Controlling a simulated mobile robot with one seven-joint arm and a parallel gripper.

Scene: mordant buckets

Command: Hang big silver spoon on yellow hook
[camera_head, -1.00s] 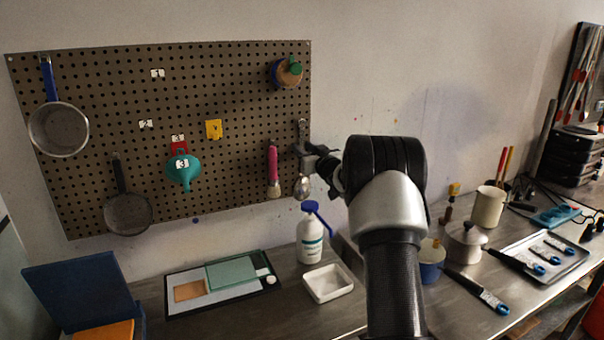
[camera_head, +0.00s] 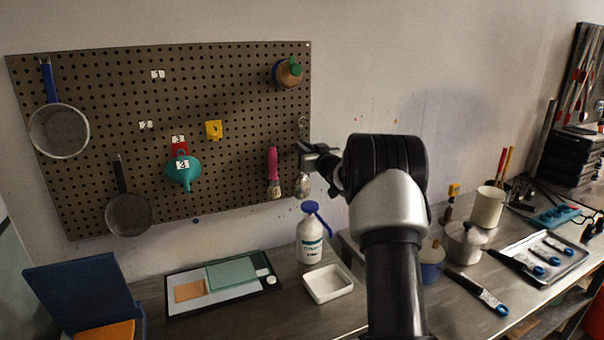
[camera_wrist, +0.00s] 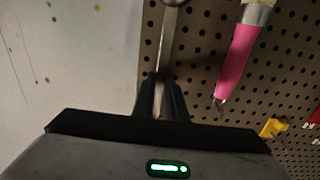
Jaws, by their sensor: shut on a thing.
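The big silver spoon (camera_head: 303,187) hangs bowl-down at the right edge of the pegboard. My gripper (camera_head: 304,149) is shut on its handle, above the bowl. In the wrist view, my gripper (camera_wrist: 161,102) has the silver handle (camera_wrist: 169,40) between its fingers; the gripped part is mostly hidden. Whether the handle's top end still rests on a hook is too small to tell. The yellow hook (camera_head: 214,130) is on the pegboard, left of the spoon, and looks empty. It also shows at the right of the wrist view (camera_wrist: 273,127).
A pink-handled brush (camera_head: 273,170) hangs just left of the spoon. A teal funnel (camera_head: 183,172) hangs below and left of the yellow hook. A roundish item with a green knob (camera_head: 288,71) is at the upper right of the pegboard (camera_head: 110,95). A white bottle (camera_head: 310,240) stands below.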

